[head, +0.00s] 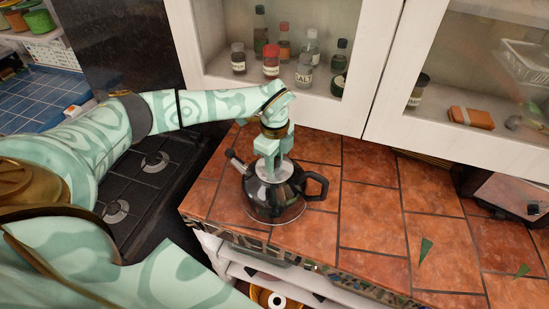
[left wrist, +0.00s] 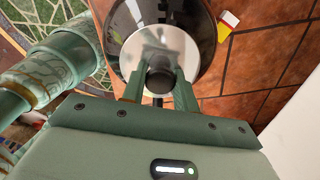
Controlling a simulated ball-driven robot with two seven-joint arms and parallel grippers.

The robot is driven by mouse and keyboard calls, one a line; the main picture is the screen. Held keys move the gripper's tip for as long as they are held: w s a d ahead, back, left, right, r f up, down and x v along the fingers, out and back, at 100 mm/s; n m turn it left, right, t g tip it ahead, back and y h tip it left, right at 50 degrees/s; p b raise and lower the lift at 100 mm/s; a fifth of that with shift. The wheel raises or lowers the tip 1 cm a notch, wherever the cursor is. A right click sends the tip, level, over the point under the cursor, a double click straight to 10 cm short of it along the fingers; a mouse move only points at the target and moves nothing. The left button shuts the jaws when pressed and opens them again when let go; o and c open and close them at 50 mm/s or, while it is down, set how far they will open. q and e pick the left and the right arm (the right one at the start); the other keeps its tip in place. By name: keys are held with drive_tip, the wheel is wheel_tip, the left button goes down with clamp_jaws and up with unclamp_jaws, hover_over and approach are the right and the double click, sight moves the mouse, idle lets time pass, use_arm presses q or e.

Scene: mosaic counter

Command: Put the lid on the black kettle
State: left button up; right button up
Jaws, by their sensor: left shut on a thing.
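The black kettle (head: 262,205) stands upright on the tiled counter, with its spout to the left and its handle to the right. The silver lid (head: 285,172) is at the kettle's top, over the opening. In the left wrist view the lid (left wrist: 150,45) is a shiny disc with a dark knob (left wrist: 160,80), and the black kettle body (left wrist: 206,30) shows around it. My left gripper (head: 272,157) points down from above, its fingers shut on the lid's knob. I cannot tell whether the lid is fully seated or slightly raised. My right gripper is not in view.
The tiled counter (head: 370,220) is mostly clear to the right of the kettle. A black stove (head: 150,185) lies to the left. A white cabinet (head: 370,70) with bottles and jars stands behind. The kettle is near the counter's front edge.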

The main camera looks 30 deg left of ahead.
use_arm(q)
drive_tip(key=shift+f, duration=0.4)
idle(0.5)
drive_tip(key=shift+f, duration=0.1)
idle(0.6)
drive_tip(key=o, duration=1.6)
drive_tip(key=shift+c, duration=0.2)
wheel_tip(320, 180, up, 7)
drive_tip(key=p, duration=0.6)
drive_tip(key=shift+p, duration=0.35)
